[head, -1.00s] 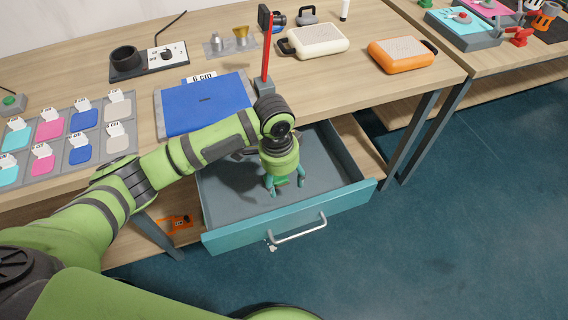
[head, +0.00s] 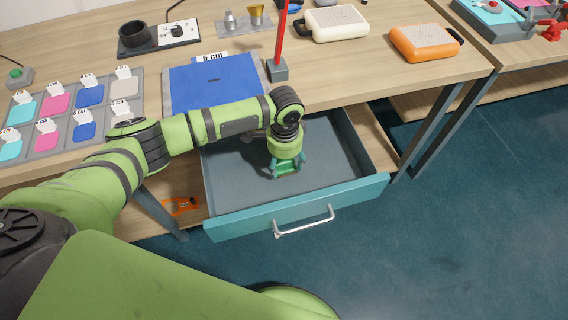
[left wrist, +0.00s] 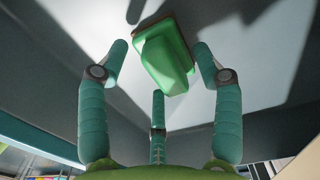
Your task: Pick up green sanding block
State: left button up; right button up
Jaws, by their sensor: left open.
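The green sanding block (left wrist: 165,55) lies on the grey floor of the open drawer (head: 340,205), tilted in the left wrist view, with a thin brownish layer along its edge. In the head view a little of the green block (head: 287,170) shows below my left gripper (head: 287,166). My left gripper points down into the drawer and is open. In the left wrist view its fingers (left wrist: 158,68) are spread, one on each side of the block and a third below it in the picture. I cannot tell whether any finger touches it. My right gripper is not in view.
The drawer's teal front with a metal handle (head: 305,221) and its side walls surround my gripper. Above is the wooden tabletop (head: 360,70) with a blue pad (head: 215,82), a red post (head: 281,35) and an orange case (head: 424,42). The drawer floor around the block looks clear.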

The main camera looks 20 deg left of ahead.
aim_at(288, 169)
pick_arm(q)
jog(key=shift+c, duration=0.4)
grip_shut()
jog(key=shift+r, duration=0.5)
jog(key=r, duration=0.1)
jog(key=d+r, duration=0.1)
jog(key=r, duration=0.1)
jog(key=shift+r, duration=0.3)
jog(key=s+d+r+b, duration=0.1)
jog(key=s+d+r, duration=0.1)
jog(key=d+r, duration=0.4)
jog(key=shift+s+d+r+b, duration=0.3)
jog(key=shift+d+b, duration=0.05)
jog(key=shift+d, duration=1.85)
